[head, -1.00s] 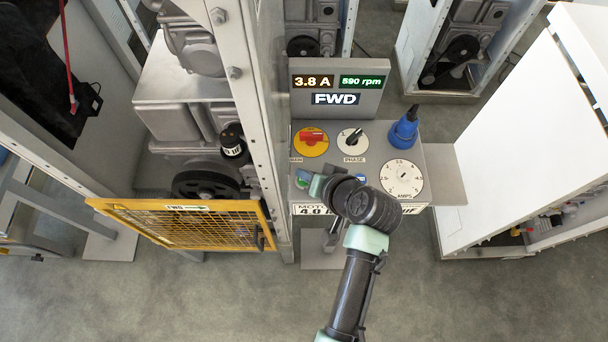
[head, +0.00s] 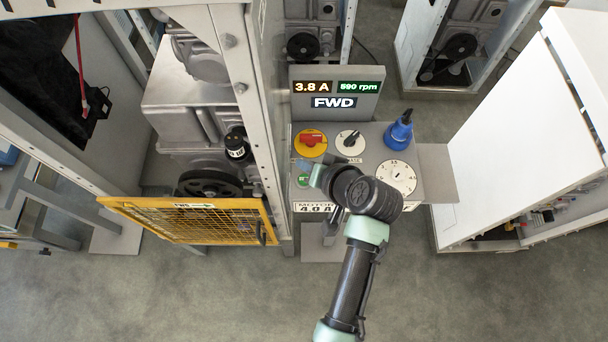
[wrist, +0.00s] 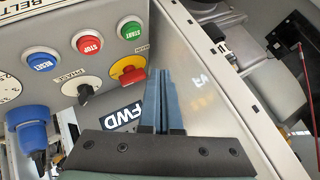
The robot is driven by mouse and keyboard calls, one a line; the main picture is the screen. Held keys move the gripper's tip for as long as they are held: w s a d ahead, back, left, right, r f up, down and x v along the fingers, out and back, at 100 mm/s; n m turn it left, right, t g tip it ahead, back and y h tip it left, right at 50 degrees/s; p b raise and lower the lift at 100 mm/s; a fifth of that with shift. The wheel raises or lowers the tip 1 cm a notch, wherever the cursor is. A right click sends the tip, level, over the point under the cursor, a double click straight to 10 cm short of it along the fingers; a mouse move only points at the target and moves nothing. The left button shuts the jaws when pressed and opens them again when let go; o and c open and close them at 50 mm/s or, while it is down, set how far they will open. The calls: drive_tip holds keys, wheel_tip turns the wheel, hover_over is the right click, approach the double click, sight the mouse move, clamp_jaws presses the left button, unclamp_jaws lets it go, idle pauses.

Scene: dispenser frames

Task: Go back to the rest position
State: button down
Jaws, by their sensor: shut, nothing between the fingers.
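My gripper (wrist: 161,75) is shut with nothing between its blue fingers. In the wrist view the fingers lie in front of the grey cabinet side, just beside the yellow-and-red main switch (wrist: 129,71). In the head view my gripper (head: 308,168) shows only partly, over the left side of the control panel (head: 375,134); my wrist hides part of the panel front. The wrist view shows green START (wrist: 131,29), red STOP (wrist: 88,42) and blue RESET (wrist: 41,60) buttons. I cannot tell whether the fingers touch anything.
The display (head: 337,93) reads 3.8 A, 590 rpm and FWD. A blue plug (head: 400,132) stands up at the panel's right. A yellow mesh guard (head: 195,221) is at the left, beside a grey frame post. A white cabinet (head: 520,135) is at the right. Open floor lies in front.

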idle(0.5)
drive_tip(key=shift+w+r, duration=0.2)
drive_tip(key=shift+w, duration=0.05)
drive_tip(key=w+d+r+n+t+h+b, duration=0.1)
drive_tip(key=w+r+t+h+b, duration=0.25)
drive_tip(key=r, duration=0.95)
drive_tip(key=w+d+r+n+t+b, duration=0.15)
drive_tip(key=w+r+t, duration=0.4)
drive_tip(key=r, duration=0.65)
drive_tip(key=s+a+r+t+b, duration=0.1)
drive_tip(key=s+r+t, duration=0.2)
drive_tip(key=r, duration=0.6)
drive_tip(key=s+a+r+t+h+b, duration=0.1)
drive_tip(key=s+r+t+b, duration=0.1)
drive_tip(key=s+r+t, duration=0.2)
drive_tip(key=s+a+r+t+h+b, duration=0.1)
drive_tip(key=s+r+t, duration=0.3)
drive_tip(key=r, duration=1.2)
drive_tip(key=s, duration=0.4)
drive_tip(key=shift+s+m, duration=0.35)
drive_tip(key=shift+b, duration=0.3)
